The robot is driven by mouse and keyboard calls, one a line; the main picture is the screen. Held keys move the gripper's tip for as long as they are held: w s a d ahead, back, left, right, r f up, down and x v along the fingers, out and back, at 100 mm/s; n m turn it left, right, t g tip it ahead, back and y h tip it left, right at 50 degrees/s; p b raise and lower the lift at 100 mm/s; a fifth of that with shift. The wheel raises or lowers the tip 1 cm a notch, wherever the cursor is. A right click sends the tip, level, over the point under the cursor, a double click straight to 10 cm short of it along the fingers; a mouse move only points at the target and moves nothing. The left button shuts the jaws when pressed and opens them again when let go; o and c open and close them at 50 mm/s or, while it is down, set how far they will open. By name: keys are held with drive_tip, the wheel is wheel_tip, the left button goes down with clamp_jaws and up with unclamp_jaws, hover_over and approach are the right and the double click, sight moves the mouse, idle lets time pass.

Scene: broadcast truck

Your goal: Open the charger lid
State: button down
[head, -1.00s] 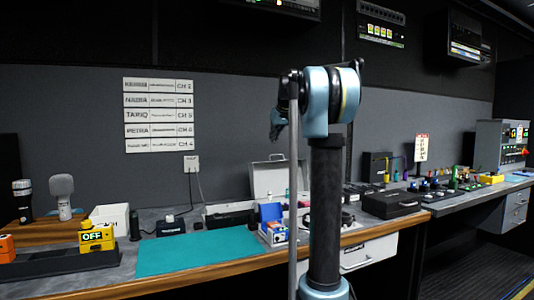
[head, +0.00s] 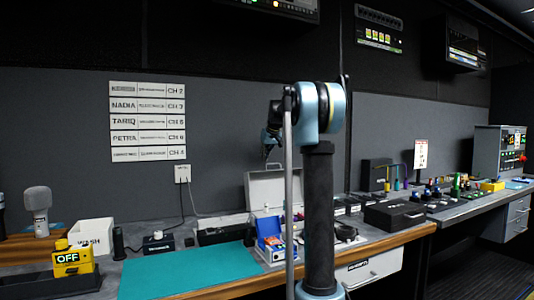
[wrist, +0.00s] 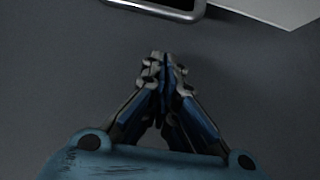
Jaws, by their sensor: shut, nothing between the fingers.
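No thing is clearly readable as the charger. A long dark unit (head: 222,232) stands at the back of the bench behind the teal mat, and a small black box (head: 158,244) sits to its left; I cannot tell whether either is the charger or how its lid stands. My gripper (head: 268,154) hangs in the air above the bench, partly hidden by my arm. In the wrist view my gripper (wrist: 165,62) is shut and empty, over a plain grey surface. A rounded metal frame (wrist: 155,10) shows beyond the fingertips, apart from them.
The teal mat (head: 185,272) is bare. A black case (head: 394,215) lies to the right. A white bin (head: 93,236) and yellow OFF block (head: 72,260) stand at left.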

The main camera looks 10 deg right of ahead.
drive_tip(key=shift+s+d+f, duration=0.25)
drive_tip(key=shift+s+f, duration=0.1)
drive_tip(key=shift+s, duration=0.35)
drive_tip(key=shift+s+d+f, duration=0.2)
drive_tip(key=shift+s+f, duration=0.15)
drive_tip(key=shift+s, duration=0.35)
drive_tip(key=shift+s, duration=0.1)
